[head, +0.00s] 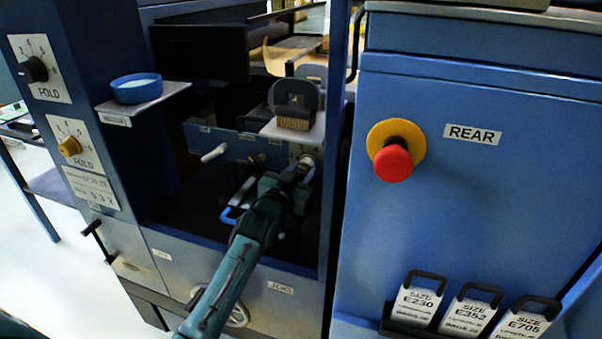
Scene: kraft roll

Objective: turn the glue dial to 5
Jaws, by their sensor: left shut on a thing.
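A pale round knob (308,161) with a small light scale plate (297,150) behind it sits at the right end of the blue panel inside the machine's dark bay. It appears to be the glue dial, but no label on it is readable. My left gripper (303,169) reaches in from below and is shut on this knob. Its fingers hide part of the knob, and I cannot read the number it points to. My right gripper is not in view.
A blue dish (137,88) stands on a small shelf. A red stop button (393,163) and several SIZE cartridges (418,300) are at right. The bay's frame posts flank my arm.

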